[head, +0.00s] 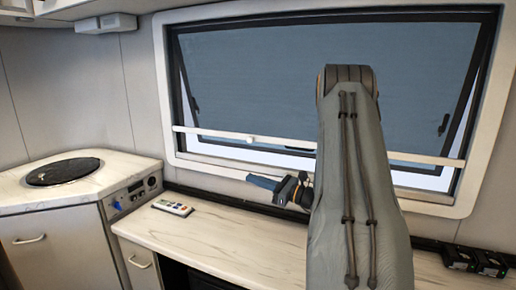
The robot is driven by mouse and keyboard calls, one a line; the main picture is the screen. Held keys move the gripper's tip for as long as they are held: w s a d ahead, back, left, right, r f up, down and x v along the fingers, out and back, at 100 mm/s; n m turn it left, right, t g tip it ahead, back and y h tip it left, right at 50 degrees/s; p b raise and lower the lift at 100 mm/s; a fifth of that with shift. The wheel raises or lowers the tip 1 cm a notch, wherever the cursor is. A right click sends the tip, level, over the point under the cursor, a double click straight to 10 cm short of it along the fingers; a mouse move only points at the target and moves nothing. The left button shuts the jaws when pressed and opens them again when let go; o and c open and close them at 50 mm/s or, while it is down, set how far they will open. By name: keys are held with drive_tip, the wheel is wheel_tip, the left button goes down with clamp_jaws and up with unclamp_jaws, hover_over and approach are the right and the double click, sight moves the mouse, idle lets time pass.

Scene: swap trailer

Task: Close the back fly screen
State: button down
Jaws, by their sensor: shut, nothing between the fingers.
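The back window (162,100) has a light frame. A grey-blue screen (260,75) covers most of its opening, from the top down to a pale cross bar (370,153). The bar has a small knob (250,140) left of centre and sits low in the frame. A narrow brighter gap shows below it. My gripper (258,181) is shut and empty, a little below the bar in the picture, pointing left. I cannot tell whether it touches the window frame. My grey sleeved arm hides part of the screen, bar and lower frame.
A wood-look counter (215,235) runs below the window, with a remote control (172,208) at its left. A corner cabinet (112,183) with a dark round lid (62,171) stands at left. Black boxes (475,260) lie at right.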

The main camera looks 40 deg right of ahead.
drive_tip(key=s+d+m+t+h, duration=0.2)
drive_tip(key=d+m+t+h, duration=0.2)
drive_tip(key=d, duration=0.6)
drive_tip(key=w+a+r+p, duration=0.2)
drive_tip(key=w+r+p, duration=0.3)
drive_tip(key=w, duration=0.6)
drive_tip(key=shift+r+p, duration=0.3)
drive_tip(key=shift+r, duration=0.85)
